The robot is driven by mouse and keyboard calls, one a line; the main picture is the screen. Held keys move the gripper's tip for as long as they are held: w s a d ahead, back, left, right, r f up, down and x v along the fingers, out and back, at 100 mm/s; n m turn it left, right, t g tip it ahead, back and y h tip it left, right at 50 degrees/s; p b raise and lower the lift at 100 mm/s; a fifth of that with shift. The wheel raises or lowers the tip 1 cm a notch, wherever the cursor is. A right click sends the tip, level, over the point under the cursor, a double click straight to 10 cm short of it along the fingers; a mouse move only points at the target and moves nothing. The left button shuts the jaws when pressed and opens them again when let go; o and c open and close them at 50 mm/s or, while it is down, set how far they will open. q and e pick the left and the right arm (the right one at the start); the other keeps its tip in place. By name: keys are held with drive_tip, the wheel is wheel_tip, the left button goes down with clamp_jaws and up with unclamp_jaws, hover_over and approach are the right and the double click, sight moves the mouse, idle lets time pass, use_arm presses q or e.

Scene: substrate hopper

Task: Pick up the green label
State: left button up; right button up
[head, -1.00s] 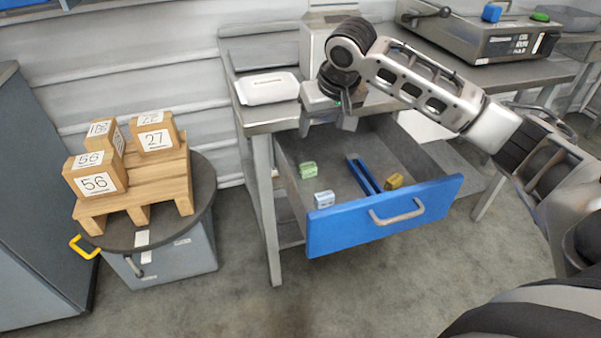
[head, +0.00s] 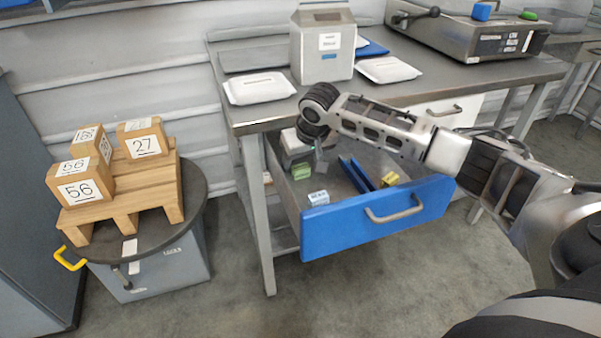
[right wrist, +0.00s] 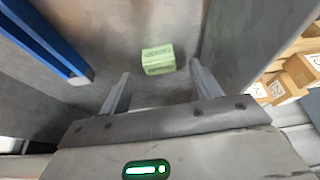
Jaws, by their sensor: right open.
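The green label (head: 303,172) is a small pale green block lying on the floor of the open drawer, near its left wall. In the right wrist view the green label (right wrist: 158,59) shows whole, with dark print on its side. My right gripper (head: 308,166) reaches down into the drawer just above and behind it. In the right wrist view its two fingers (right wrist: 160,85) are apart, and the label sits beyond the fingertips, roughly centred between them and not touched. My left gripper is not in view.
The blue-fronted drawer (head: 425,212) also holds a white-blue label (head: 318,198), a yellow label (head: 390,179) and a blue divider (head: 357,175). White packets and a grey carton (head: 322,50) stand on the bench above. Numbered wooden blocks (head: 84,183) sit on a pallet at left.

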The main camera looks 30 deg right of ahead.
drive_tip(key=shift+x, duration=1.15)
drive_tip(key=c, duration=1)
drive_tip(key=shift+r, duration=0.1)
drive_tip(key=shift+c, duration=0.2)
